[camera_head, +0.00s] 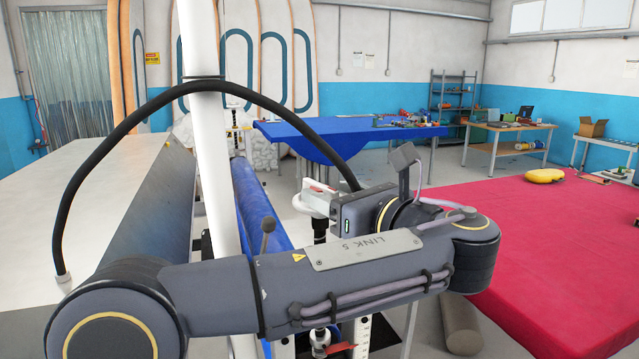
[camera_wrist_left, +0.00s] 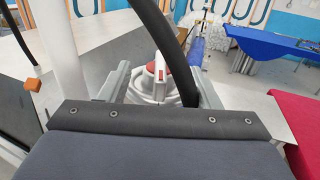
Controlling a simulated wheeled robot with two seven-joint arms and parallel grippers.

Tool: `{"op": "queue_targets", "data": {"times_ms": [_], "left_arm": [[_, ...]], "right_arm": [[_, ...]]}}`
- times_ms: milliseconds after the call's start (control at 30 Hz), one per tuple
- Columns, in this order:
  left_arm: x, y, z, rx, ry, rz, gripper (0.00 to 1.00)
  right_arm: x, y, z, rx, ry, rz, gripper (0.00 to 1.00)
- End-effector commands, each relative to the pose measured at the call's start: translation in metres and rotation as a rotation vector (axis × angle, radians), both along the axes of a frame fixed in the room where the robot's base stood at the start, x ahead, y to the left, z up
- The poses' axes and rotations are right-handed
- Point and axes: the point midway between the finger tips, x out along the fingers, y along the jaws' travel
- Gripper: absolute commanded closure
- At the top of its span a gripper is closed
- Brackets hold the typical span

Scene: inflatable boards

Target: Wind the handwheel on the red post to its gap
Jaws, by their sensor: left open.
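A white handwheel (camera_head: 309,203) with red on its upper part sits on a dark threaded spindle (camera_head: 320,230) in the middle of the head view. In the left wrist view the handwheel (camera_wrist_left: 150,92) shows between my fingers, with a red hub and an upright white piece with a red stripe. My left gripper (camera_wrist_left: 165,85) is open, with one grey finger on each side of the wheel; I cannot tell whether they touch it. In the head view my left gripper (camera_head: 335,208) is beside the wheel, its fingertips largely hidden. My forearm hides most of the post. My right gripper is not in view.
A blue roll (camera_head: 255,205) runs behind my forearm, beside a pale table (camera_head: 80,185). A red-topped table (camera_head: 560,235) fills the right. A blue-covered table (camera_head: 345,131) stands behind. A grey cylinder (camera_head: 461,325) lies on the floor. A black hose arches across.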

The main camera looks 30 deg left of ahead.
Motion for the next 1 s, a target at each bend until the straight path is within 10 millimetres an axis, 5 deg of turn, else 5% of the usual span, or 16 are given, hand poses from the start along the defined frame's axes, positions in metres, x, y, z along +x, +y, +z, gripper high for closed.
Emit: {"op": "queue_targets", "data": {"times_ms": [233,567,900,1000], "left_arm": [[0.012,0.030,0.001,0.000,0.001,0.002,0.43],[0.014,0.034,0.000,0.000,0.001,-0.001,0.43],[0.014,0.034,0.000,0.000,0.001,-0.001,0.85],[0.014,0.034,0.000,0.000,0.001,-0.002,0.87]], "right_arm": [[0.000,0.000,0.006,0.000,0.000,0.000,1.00],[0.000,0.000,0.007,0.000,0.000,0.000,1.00],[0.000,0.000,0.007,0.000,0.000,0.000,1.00],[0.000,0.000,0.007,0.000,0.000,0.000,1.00]]}}
